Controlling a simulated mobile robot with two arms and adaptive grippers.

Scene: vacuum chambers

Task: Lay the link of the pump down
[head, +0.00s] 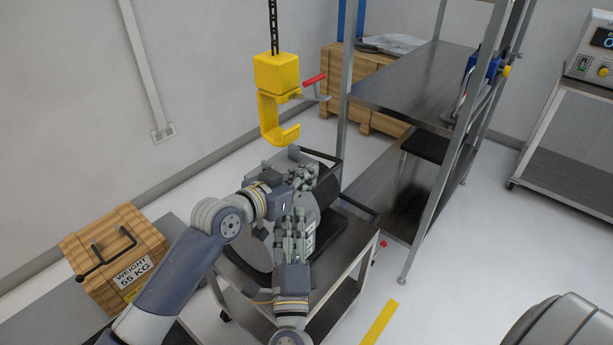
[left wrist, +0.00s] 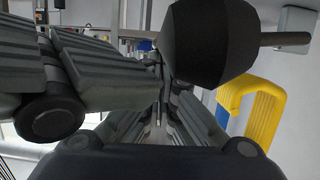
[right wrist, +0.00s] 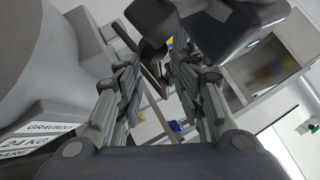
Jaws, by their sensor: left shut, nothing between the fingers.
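The pump (head: 325,188) sits on a small steel cart, with a dark cylinder and a grey body. The right wrist view shows its grey body (right wrist: 45,65) with a 24 kg label. My left gripper (head: 312,168) is shut and empty over the pump's top. My right gripper (head: 292,215) is open beside the pump's near side, lower than the left one; nothing shows between its fingers. I cannot make out the link; the grippers cover that part of the pump. A black faceted piece (left wrist: 212,42) stands close to my left fingers; I cannot tell what it is.
A yellow hoist hook (head: 278,100) with a red-handled latch hangs above the pump, apart from it. The cart (head: 345,275) stands beside a steel rack (head: 410,85). A wooden weight crate (head: 115,255) is at the left.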

